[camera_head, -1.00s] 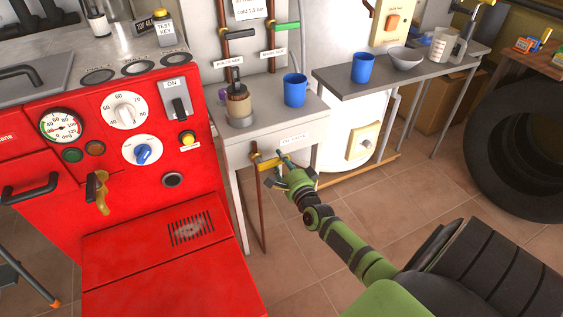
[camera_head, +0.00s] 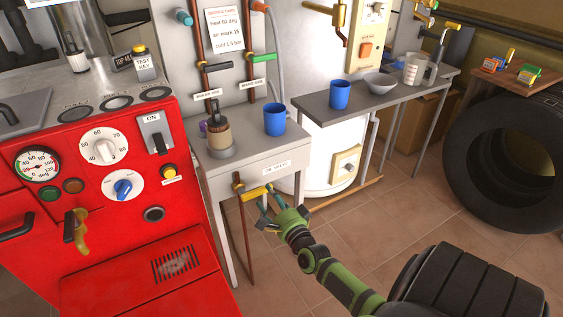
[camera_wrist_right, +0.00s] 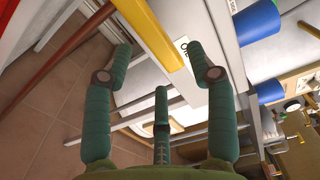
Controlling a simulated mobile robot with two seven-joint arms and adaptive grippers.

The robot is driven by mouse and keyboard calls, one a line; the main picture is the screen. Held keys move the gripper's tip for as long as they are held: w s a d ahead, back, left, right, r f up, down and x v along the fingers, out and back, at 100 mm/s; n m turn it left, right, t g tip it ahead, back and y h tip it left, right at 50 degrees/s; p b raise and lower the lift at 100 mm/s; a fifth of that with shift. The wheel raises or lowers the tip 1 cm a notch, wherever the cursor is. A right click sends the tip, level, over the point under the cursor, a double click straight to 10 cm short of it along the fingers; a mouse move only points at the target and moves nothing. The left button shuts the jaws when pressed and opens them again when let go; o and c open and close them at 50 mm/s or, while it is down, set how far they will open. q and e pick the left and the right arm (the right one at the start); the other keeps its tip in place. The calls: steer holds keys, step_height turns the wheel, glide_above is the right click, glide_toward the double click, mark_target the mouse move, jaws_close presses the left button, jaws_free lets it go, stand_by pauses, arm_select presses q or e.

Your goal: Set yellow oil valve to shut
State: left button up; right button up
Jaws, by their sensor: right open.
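The yellow oil valve (camera_head: 253,192) sits on a brown pipe at the front of the small grey table, below a paper label (camera_head: 275,169). Its yellow lever points right, roughly across the upright pipe. My right gripper (camera_head: 271,203) is at the lever's right end, with its teal fingers spread around or beside it; contact cannot be told. In the right wrist view, the yellow lever (camera_wrist_right: 153,32) comes down from the top between the two outer fingertips of the open gripper (camera_wrist_right: 160,62). The third finger stands below the lever's end. My left gripper is not in view.
A red boiler (camera_head: 110,200) stands at the left. The small table (camera_head: 250,148) above the valve holds a blue mug (camera_head: 274,119) and a brown-and-grey device (camera_head: 218,133). A shelf (camera_head: 330,112) and large tyre (camera_head: 505,160) are at the right.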

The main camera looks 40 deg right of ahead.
steer(key=v, duration=0.8)
steer(key=shift+d, duration=0.1)
